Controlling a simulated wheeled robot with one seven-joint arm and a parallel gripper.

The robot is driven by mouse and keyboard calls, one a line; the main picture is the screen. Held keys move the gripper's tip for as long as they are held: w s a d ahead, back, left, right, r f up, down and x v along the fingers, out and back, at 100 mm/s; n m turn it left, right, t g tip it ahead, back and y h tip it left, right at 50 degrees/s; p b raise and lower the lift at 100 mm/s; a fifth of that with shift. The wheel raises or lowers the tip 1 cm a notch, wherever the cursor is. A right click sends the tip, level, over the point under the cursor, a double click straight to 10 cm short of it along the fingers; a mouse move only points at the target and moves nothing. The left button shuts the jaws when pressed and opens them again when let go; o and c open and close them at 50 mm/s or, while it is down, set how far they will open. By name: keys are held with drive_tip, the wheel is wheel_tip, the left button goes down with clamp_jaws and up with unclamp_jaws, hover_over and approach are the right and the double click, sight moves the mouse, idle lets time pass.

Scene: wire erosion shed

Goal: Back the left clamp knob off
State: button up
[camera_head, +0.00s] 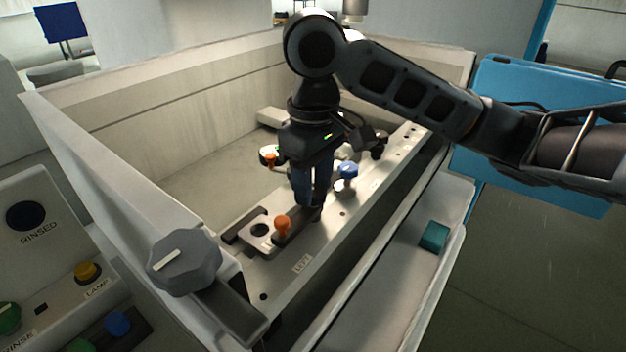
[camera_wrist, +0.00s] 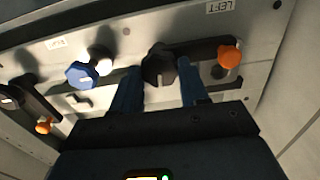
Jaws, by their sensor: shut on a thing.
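The left clamp is a dark bar with an orange ball (camera_head: 283,224) at one end, beside the LEFT label (camera_head: 302,264); the ball also shows in the wrist view (camera_wrist: 230,56). The left clamp knob (camera_wrist: 158,65) is dark and lobed and sits on this bar. My gripper (camera_head: 313,203) points down over the knob, its blue fingers on either side of it, shut on it. In the wrist view the fingers (camera_wrist: 158,78) flank the knob. In the head view the fingers hide most of the knob.
A blue knob (camera_head: 347,170) stands just behind my gripper on the same rail, with a second orange ball (camera_head: 270,158) beyond. The tank's pale walls (camera_head: 170,95) surround the rail. A large grey knob (camera_head: 185,262) is at the front corner. A teal block (camera_head: 434,236) lies on the right ledge.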

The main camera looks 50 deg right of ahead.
drive_tip(key=shift+n, duration=0.3)
drive_tip(key=n, duration=0.3)
drive_tip(key=shift+n, duration=2)
drive_tip(key=o, duration=1.1)
drive_tip(key=shift+c, duration=0.2)
drive_tip(key=shift+r, duration=3.9)
